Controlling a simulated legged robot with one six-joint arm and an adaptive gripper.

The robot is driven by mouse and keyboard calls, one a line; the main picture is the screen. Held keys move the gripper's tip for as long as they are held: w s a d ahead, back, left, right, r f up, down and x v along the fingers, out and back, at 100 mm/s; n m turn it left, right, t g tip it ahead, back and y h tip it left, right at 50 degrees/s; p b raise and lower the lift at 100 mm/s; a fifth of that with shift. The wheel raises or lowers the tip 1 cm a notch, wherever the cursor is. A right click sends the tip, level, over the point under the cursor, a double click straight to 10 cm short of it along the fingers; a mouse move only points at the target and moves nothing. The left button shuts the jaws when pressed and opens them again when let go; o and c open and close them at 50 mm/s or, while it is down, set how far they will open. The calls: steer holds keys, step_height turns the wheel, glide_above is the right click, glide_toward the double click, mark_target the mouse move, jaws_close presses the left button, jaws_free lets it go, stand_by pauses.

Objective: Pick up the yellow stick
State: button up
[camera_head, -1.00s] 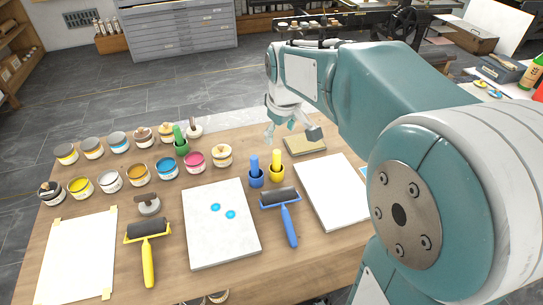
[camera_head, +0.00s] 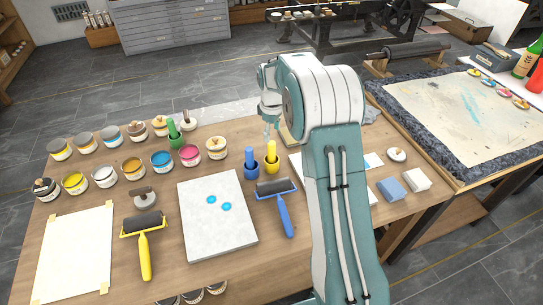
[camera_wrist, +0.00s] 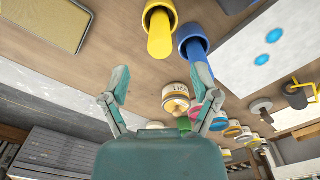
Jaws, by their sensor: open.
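The yellow stick (camera_head: 271,152) stands upright in a small yellow cup (camera_head: 271,166) on the wooden table, just right of a blue stick in a blue cup (camera_head: 251,170). In the wrist view the yellow stick (camera_wrist: 160,38) points toward the camera from its yellow cup, ahead of the fingers and near the middle. The blue stick (camera_wrist: 199,68) is to its right there, close to the right finger. My gripper (camera_wrist: 162,80) is open, with nothing between its fingers. In the head view my arm partly hides the gripper, which is behind the yellow cup.
Several paint jars (camera_head: 162,161) stand in rows at left. A blue roller (camera_head: 280,205) and a stone slab (camera_head: 217,214) are in front of the cups. A gold-edged flat box (camera_wrist: 50,20) lies near the yellow cup. A wide print bed (camera_head: 450,125) is at right.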

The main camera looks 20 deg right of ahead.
mark_target(272, 154)
step_height(272, 154, down, 10)
jaws_close()
stand_by(0.6)
